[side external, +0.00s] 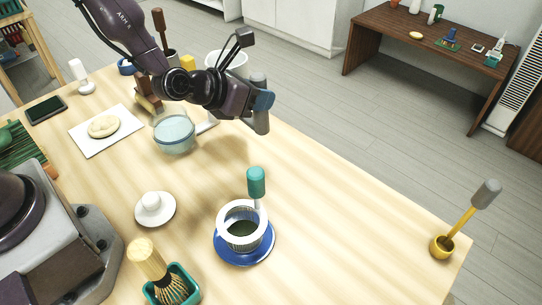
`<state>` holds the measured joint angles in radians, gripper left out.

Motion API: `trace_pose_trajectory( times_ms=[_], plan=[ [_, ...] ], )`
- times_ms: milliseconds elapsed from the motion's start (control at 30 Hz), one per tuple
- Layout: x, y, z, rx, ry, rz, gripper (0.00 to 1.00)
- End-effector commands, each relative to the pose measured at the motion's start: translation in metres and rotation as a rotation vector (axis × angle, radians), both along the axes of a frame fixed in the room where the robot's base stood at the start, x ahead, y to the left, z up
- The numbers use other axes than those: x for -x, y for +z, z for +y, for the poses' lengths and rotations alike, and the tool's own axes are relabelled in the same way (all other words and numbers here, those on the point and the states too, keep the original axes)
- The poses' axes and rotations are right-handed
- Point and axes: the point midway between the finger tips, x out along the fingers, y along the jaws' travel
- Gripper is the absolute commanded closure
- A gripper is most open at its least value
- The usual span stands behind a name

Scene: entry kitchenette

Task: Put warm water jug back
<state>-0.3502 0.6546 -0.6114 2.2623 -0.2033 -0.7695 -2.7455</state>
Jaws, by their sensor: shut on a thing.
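The warm water jug (173,137) is a clear glass vessel with pale blue water, at the upper left centre of the side view. A pale bar runs from its right side toward a thick upright grey grip (261,121), and my wrist hides part of this link. My dark gripper (263,101), with a blue fingertip, is shut around the grey grip. The jug looks about upright. I cannot tell whether its base touches the table.
A white sheet with dough (104,127) lies left of the jug. A white strainer with a teal-handled tool stands on a blue saucer (244,259). The table's right side is mostly clear.

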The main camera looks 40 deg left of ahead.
Motion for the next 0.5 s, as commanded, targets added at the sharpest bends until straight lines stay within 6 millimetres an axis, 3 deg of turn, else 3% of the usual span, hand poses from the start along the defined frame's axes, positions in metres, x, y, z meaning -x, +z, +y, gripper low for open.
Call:
trace_pose_trajectory(
  times_ms=[100,300,400,500],
  plan=[
    [-0.001,-0.017,-0.022,-0.016,-0.094,-0.005,1.0],
    [-0.003,-0.024,-0.056,-0.054,-0.222,-0.019,1.0],
    [-0.004,-0.027,-0.063,-0.067,-0.248,-0.023,1.0],
    [-0.004,-0.042,-0.066,-0.07,-0.256,-0.019,1.0]
  ],
)
